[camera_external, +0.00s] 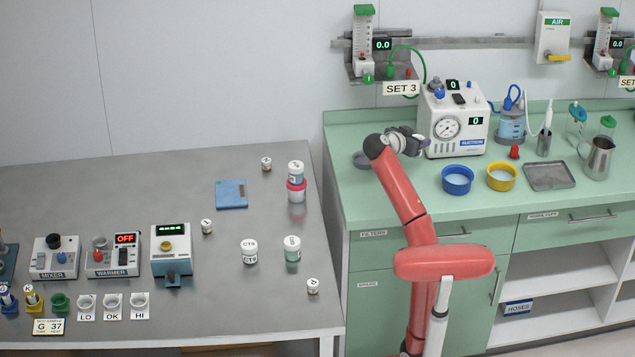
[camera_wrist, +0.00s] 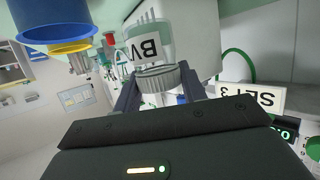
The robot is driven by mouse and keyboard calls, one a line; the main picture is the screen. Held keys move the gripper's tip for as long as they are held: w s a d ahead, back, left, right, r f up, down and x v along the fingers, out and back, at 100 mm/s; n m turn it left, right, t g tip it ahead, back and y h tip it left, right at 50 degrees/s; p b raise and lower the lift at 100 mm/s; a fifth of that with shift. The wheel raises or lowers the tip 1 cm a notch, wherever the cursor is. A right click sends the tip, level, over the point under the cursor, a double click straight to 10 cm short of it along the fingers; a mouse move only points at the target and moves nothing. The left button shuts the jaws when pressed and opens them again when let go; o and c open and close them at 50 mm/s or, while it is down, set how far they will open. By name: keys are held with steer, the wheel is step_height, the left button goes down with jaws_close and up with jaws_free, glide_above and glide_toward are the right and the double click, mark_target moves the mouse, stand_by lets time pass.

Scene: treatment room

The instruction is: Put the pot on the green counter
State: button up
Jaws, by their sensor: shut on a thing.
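My gripper (camera_external: 405,140) is over the left part of the green counter (camera_external: 350,202), in front of the suction unit. In the wrist view my gripper (camera_wrist: 158,85) is shut on a small pot (camera_wrist: 152,72) with a ribbed grey lid and a white label with dark letters, seen upside down. The pot sits between both fingers. In the external view my gripper and wrist mostly hide it. I cannot tell whether its base touches the counter.
The suction unit (camera_external: 456,118) stands close to my gripper. A blue bowl (camera_external: 457,180), a yellow bowl (camera_external: 502,177), a tray (camera_external: 551,176) and a jug (camera_external: 597,158) are to the right. Several pots stand on the grey table (camera_external: 110,190) at left.

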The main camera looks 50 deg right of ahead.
step_height(320, 180, down, 8)
steer(key=shift+r+b, duration=0.25)
steer(key=shift+b, duration=0.9)
steer(key=shift+f, duration=0.1)
steer(key=o, duration=1)
steer(key=shift+c, duration=0.2)
steer(key=shift+r, duration=0.2)
steer(key=p+v, duration=0.2)
steer(key=v, duration=1)
